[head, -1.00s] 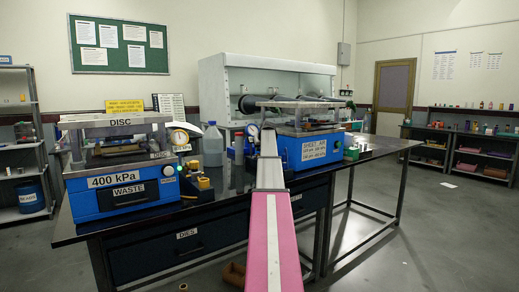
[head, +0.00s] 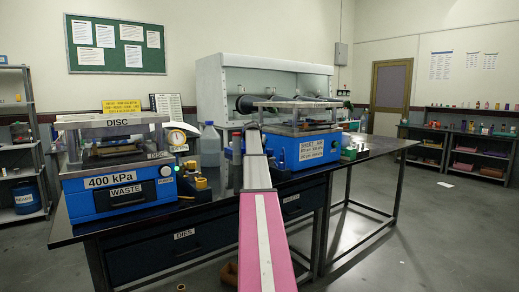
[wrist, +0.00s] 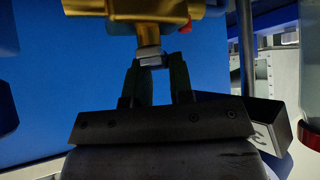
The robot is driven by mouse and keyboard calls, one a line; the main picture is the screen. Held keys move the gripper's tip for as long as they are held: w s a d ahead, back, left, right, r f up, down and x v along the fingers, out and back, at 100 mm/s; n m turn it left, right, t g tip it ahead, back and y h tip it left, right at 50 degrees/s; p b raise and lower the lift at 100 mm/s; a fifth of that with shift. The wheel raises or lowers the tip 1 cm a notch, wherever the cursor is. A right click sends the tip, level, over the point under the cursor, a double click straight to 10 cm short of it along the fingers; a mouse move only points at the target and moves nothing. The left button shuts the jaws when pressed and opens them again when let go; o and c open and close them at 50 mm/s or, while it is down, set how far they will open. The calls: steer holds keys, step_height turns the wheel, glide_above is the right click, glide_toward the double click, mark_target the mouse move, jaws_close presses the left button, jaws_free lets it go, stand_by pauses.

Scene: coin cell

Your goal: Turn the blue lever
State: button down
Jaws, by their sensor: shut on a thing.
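In the wrist view, my gripper (wrist: 155,66) has its two dark fingers closed around a small blue-grey piece (wrist: 150,60), which seems to be part of the blue lever. Blue bits and a red bit show beside the brass. The lever's full shape and angle are hidden. A blue panel (wrist: 50,110) fills the background. In the head view my arm reaches to the bench between the two presses, and my fingers cannot be made out.
The left press (head: 85,198) and the right press (head: 283,152) stand on the dark bench (head: 215,208). A jug (head: 210,146) stands between them. In the wrist view, a metal bracket (wrist: 270,122) and a reddish transparent object (wrist: 311,135) are close on the right.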

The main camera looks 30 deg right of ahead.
steer(key=shift+s+d+m+g+h, duration=0.2)
steer(key=shift+m+g+h, duration=0.3)
steer(key=shift+m, duration=0.4)
steer(key=c, duration=1)
jaws_free()
steer(key=shift+a, duration=0.1)
steer(key=v, duration=1)
steer(key=shift+a+r, duration=0.2)
steer(key=shift+r, duration=0.15)
steer(key=shift+s, duration=0.1)
